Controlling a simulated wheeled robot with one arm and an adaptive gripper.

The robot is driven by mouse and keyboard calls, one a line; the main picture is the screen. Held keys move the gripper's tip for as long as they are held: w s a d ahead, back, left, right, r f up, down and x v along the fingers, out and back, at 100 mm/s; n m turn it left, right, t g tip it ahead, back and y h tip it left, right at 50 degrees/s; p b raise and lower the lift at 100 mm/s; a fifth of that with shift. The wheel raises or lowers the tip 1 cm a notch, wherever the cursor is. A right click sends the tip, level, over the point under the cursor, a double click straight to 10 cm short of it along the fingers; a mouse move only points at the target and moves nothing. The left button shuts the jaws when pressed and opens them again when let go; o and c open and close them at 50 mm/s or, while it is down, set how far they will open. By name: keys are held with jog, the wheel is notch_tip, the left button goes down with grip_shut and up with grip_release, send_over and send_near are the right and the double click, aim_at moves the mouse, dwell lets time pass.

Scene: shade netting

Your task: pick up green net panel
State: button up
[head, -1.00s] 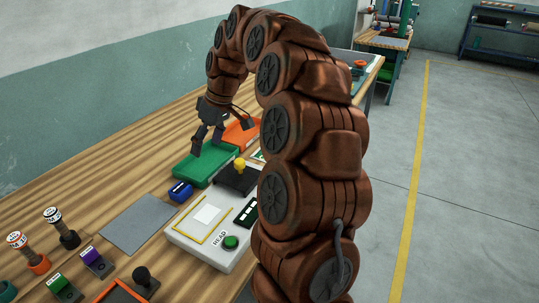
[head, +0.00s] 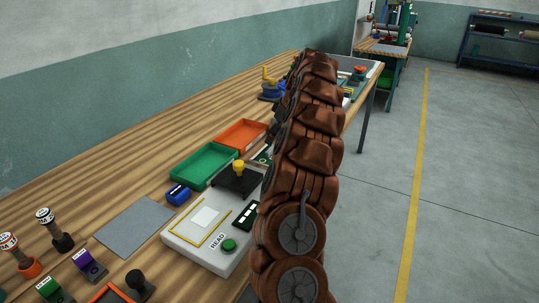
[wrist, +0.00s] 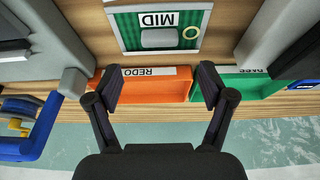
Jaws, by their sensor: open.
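The green net panel (wrist: 130,32) shows in the wrist view at the top centre: a striped green sheet in a pale frame, with a white MID label, a grey patch and a yellowish ring on it. In the head view my arm hides the gripper. A small green and white piece (head: 263,154) beside the arm may be part of the panel, but I cannot tell.
An orange tray marked REDO (wrist: 145,88) lies beyond the panel, with a green tray (wrist: 248,85) beside it. In the head view, the white reader box (head: 195,246), a black block with a yellow knob (head: 237,180) and a blue block (head: 178,194) stand nearby. A grey mat (head: 135,225) is bare.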

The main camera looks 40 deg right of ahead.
aim_at(269, 149)
jog(key=shift+p+x, duration=0.7)
jog(key=shift+x, duration=2.5)
jog(key=shift+s, duration=0.15)
jog(key=c, duration=1.2)
jog(key=shift+d+r, duration=0.1)
jog(key=shift+c, duration=0.2)
